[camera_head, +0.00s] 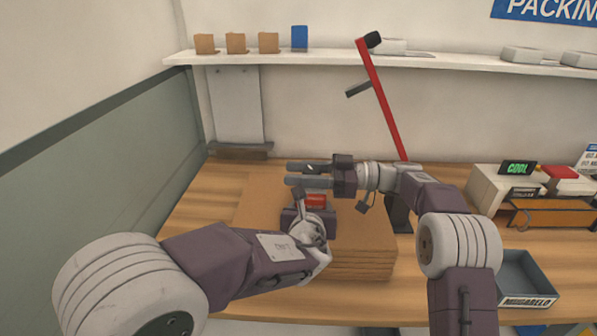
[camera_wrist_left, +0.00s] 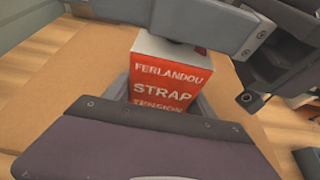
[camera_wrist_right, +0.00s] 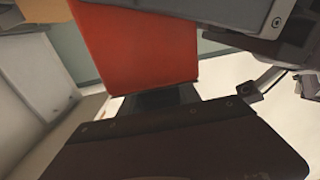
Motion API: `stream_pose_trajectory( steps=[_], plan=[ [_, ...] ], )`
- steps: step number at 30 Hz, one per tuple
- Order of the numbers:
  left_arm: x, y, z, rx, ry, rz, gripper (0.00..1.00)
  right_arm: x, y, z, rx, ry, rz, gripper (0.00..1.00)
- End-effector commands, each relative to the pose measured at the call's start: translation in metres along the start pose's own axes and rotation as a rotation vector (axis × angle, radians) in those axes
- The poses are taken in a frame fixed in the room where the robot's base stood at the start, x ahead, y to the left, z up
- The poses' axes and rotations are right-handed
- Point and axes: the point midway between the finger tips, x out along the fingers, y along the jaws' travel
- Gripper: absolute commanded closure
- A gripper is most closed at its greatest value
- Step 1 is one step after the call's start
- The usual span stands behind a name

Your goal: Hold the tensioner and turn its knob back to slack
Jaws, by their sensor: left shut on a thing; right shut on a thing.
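The tensioner (camera_head: 316,201) is a small red box above the stack of brown sheets. In the left wrist view its red face (camera_wrist_left: 170,85) reads FERLANDOU STRAP TENSION, with a pale top. My left gripper (camera_head: 308,207) is shut on its body from the front. My right gripper (camera_head: 300,174) comes in from the right and is shut at the top of the tensioner, its grey finger across it in the left wrist view. The knob is almost wholly hidden there, so its angle cannot be told. The tensioner's red side (camera_wrist_right: 140,45) fills the upper right wrist view.
The brown stack (camera_head: 360,262) lies on the wooden table. A red lever arm (camera_head: 382,100) stands behind my right arm. At right are a grey tray (camera_head: 522,272) and a machine (camera_head: 505,190) with a green display. A shelf (camera_head: 330,58) runs along the back wall.

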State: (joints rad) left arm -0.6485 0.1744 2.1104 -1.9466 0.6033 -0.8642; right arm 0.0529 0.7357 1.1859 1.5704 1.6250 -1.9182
Motion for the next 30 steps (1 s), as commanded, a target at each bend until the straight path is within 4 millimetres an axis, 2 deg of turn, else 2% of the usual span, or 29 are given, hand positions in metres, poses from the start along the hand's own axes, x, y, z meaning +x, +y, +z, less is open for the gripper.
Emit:
stream_pose_trajectory(
  steps=[12,30],
  plan=[
    [-0.0006,-0.0008,-0.0012,0.001,0.003,-0.002,1.00,-0.0013,-0.0021,-0.0023,-0.002,0.013,-0.192,1.00],
    [0.0000,-0.0001,-0.0021,0.001,0.005,-0.001,1.00,-0.0017,-0.0075,-0.0006,-0.001,0.007,-0.246,1.00]
  ],
)
